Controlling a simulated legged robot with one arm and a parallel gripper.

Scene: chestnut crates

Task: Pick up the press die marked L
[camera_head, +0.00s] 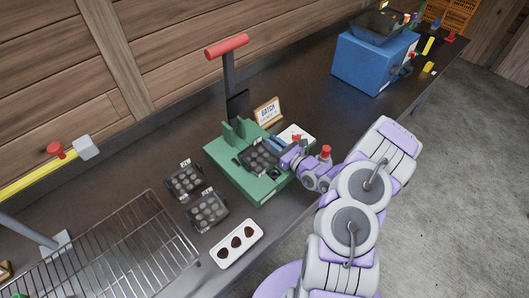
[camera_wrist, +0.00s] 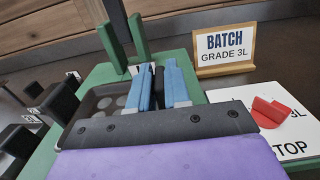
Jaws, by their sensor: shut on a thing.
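A dark press die (camera_head: 258,155) with round cavities sits on the green press base (camera_head: 222,160). In the wrist view this die (camera_wrist: 98,101) shows left of the blue fingers, partly hidden by them. My gripper (camera_head: 279,148) is at the die's right side and is shut on it; its fingers also show in the wrist view (camera_wrist: 160,84). The die's mark is not readable. Two other dark dies, one behind (camera_head: 184,181) and one in front (camera_head: 207,211), lie on the bench left of the press, each with a small label I cannot read clearly.
A sign (camera_wrist: 224,52) reads BATCH GRADE 3L. A white board (camera_wrist: 296,112) with a red piece lies beside the press. The red-handled press lever (camera_head: 227,46) rises behind. A white tray (camera_head: 222,258) with three brown pieces, a wire rack (camera_head: 110,250) and a blue box (camera_head: 372,64) stand around.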

